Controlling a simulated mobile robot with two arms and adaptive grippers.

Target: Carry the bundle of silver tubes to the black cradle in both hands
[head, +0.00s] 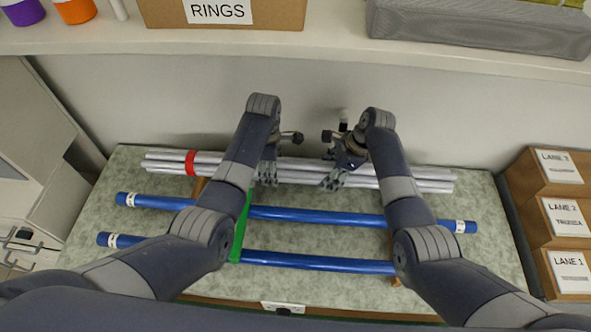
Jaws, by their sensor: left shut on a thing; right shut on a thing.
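The bundle of silver tubes (300,177) runs left to right near the back of the speckled green-grey worktop. A red band (191,163) wraps it toward its left end. My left gripper (268,174) is shut on the bundle left of its middle. My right gripper (334,181) is shut on it right of the middle. The two grippers are close together. I cannot tell whether the bundle touches the worktop. I do not see a black cradle in this view.
Two blue tubes (310,215) (310,261) with white end labels lie in front of the bundle. A green strip (241,230) crosses by them. A shelf above holds a RINGS box (221,12) and a grey bin (480,28). Brown lane-labelled boxes (540,190) stand right.

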